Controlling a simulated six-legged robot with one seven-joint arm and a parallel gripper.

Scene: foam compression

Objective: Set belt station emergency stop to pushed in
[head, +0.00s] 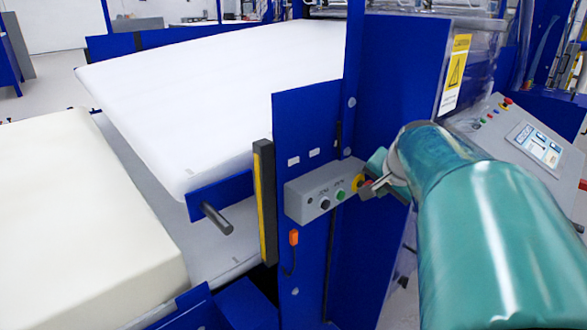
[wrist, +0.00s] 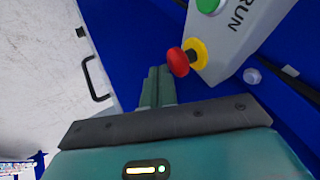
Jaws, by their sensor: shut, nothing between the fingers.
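The belt station emergency stop is a red mushroom button (wrist: 178,62) with a yellow collar (wrist: 197,53), at the end of a grey control box (wrist: 238,40). In the wrist view the red head stands out from the box on its collar. My gripper (wrist: 157,75) is shut and empty, its fingertips just left of the red head in that view; whether they touch it I cannot tell. In the head view the yellow collar (head: 358,182) shows at the right end of the grey box (head: 308,196), partly hidden by my gripper.
A green button (head: 340,195) and a black knob (head: 325,204) are on the same box. The box is on a blue machine panel (head: 300,130). Large white foam slabs (head: 230,80) lie to the left. A grey console (head: 530,140) with a screen stands at right.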

